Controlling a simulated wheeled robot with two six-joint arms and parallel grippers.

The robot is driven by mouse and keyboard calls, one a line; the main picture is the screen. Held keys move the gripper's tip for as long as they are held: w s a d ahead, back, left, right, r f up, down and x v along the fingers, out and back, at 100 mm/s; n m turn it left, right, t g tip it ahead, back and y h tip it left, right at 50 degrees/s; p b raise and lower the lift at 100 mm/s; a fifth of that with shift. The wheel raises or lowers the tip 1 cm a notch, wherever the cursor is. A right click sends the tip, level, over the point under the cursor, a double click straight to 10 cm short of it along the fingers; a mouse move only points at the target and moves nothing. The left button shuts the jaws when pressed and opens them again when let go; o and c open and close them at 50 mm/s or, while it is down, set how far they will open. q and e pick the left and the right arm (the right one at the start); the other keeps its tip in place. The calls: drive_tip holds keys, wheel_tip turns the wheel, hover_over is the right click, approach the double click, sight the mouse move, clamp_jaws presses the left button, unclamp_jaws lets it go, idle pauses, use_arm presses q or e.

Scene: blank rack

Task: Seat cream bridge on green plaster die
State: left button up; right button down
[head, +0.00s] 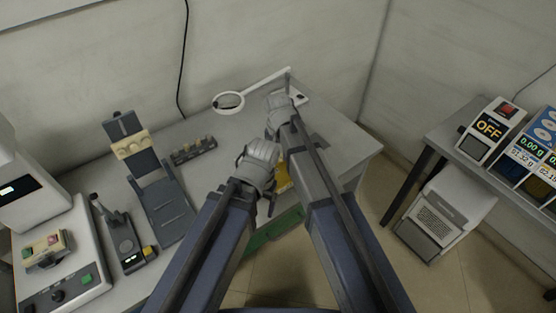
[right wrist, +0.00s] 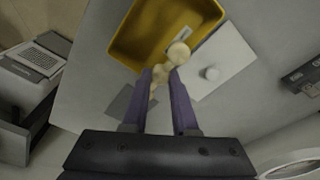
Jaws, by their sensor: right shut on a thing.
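The cream bridge (right wrist: 179,53) is a small piece of rounded lumps. In the right wrist view it sits between the purple fingers of my right gripper (right wrist: 162,76), which is shut on it, above or beside a yellow tray. In the head view my right gripper (head: 280,108) is over the far part of the table and the bridge is hidden. My left gripper (head: 260,165) is lower and to the left; its jaws are not clear. A cream block (head: 43,252) with small pink and green parts stands at the far left; I cannot tell whether the green part is the plaster die.
The yellow tray (right wrist: 128,47) lies beside a white plate with a knob (right wrist: 211,74). A magnifier (head: 229,102), a dark rack with several pegs (head: 194,151) and a dark stand (head: 165,205) are on the table. A side table with devices (head: 488,130) stands at right.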

drive_tip(key=w+d, duration=0.4)
drive_tip(key=w, duration=1.1)
drive_tip(key=shift+w, duration=0.4)
